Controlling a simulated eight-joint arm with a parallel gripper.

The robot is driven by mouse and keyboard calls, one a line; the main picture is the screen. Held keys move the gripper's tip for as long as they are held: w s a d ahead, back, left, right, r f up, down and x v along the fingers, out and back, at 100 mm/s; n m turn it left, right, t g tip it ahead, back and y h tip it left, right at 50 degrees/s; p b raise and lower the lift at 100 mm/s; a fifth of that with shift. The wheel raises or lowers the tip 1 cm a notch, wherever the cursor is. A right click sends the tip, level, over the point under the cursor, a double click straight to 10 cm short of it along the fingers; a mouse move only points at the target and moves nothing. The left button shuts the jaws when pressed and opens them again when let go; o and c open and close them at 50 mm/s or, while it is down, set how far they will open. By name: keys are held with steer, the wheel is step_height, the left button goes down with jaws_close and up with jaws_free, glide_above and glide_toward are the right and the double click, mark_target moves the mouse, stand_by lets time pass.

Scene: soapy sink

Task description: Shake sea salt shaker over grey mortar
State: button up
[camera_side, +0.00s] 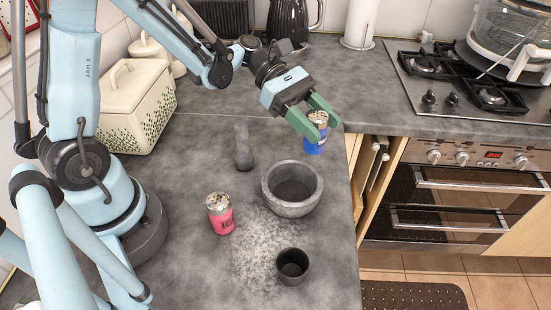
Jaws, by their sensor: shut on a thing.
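My gripper (310,118) has green fingers and is shut on a blue shaker (316,147) with a speckled top. I cannot read its label. It is held near the counter's right edge, up and to the right of the mortar in the picture, and looks close to upright. The grey mortar (292,207) is a round stone bowl standing on the counter. Its inside looks dark, and I cannot tell whether anything lies in it. A pink-red shaker (220,214) with a similar speckled top stands to the left of the mortar.
A grey pestle (243,149) stands behind the mortar. A small dark cup (292,266) stands in front, near pale grains (258,245) scattered on the counter. A cream bread bin (135,105) is at the back left. The counter (190,270) ends at the right, beside the oven (470,195).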

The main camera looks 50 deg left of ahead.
steer(key=s+a+r+m+g+y, duration=0.1)
steer(key=s+r+m+g+y, duration=0.3)
steer(key=s+r, duration=0.3)
step_height(320, 180, down, 9)
steer(key=d+t+y, duration=0.2)
steer(key=t+y, duration=0.3)
steer(key=y, duration=1.2)
steer(key=shift+f+y, duration=0.15)
steer(key=shift+y, duration=0.25)
steer(key=shift+a, duration=0.1)
step_height(320, 180, up, 4)
steer(key=shift+f, duration=0.25)
stand_by(0.3)
